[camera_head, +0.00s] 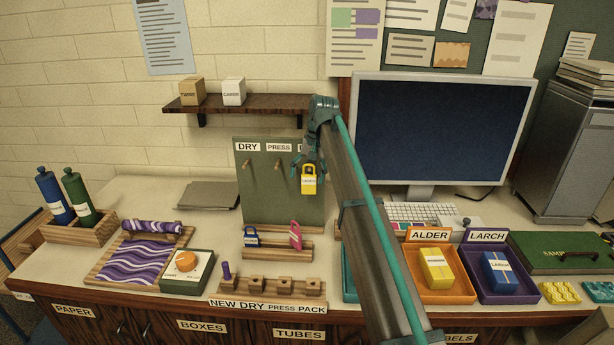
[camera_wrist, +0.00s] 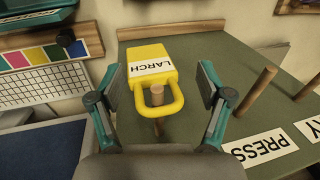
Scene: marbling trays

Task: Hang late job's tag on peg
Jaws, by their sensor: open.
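The yellow tag (camera_head: 309,185), marked LARCH in the wrist view (camera_wrist: 150,75), is at the rightmost peg of the green board (camera_head: 262,205). In the wrist view, the peg (camera_wrist: 157,95) shows inside the tag's loop. My gripper (camera_head: 309,166) is at the tag. In the wrist view, my gripper (camera_wrist: 158,78) is open, with one finger on each side of the tag and visible gaps. A blue tag (camera_head: 250,238) and a pink tag (camera_head: 295,235) stand in a wooden rack (camera_head: 275,254) below the board. The pegs under DRY (camera_head: 247,163) and PRESS (camera_head: 278,164) are bare.
The monitor (camera_head: 440,130) stands close to the right of my arm. A shelf (camera_head: 245,104) with two small boxes is above the board. The ALDER tray (camera_head: 429,236) and LARCH tray (camera_head: 488,237) lie to the right. A wooden block row (camera_head: 268,285) lies in front.

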